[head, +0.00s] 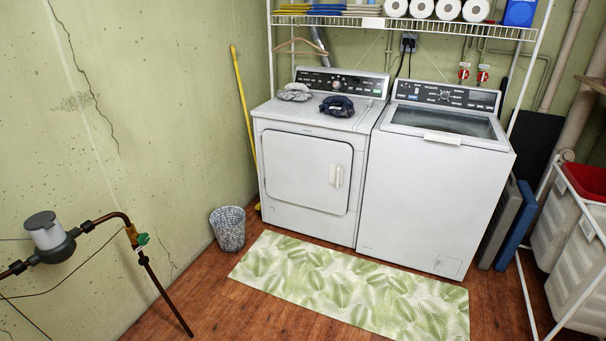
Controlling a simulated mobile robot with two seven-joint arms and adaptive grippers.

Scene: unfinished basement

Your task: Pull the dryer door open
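The dryer (280,219) is the white machine on the left, with its control panel at the back. Its door (308,172) is shut, flush with the front. The door handle (336,176) is a small white upright grip on the door's right side. Neither of my grippers shows in the head view.
A washer (424,200) stands right of the dryer. A green leaf-pattern mat (350,287) lies on the floor before both. A wastebasket (228,228) stands left of the dryer. A pipe with a meter (47,233) is at left, laundry bins (569,254) at right.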

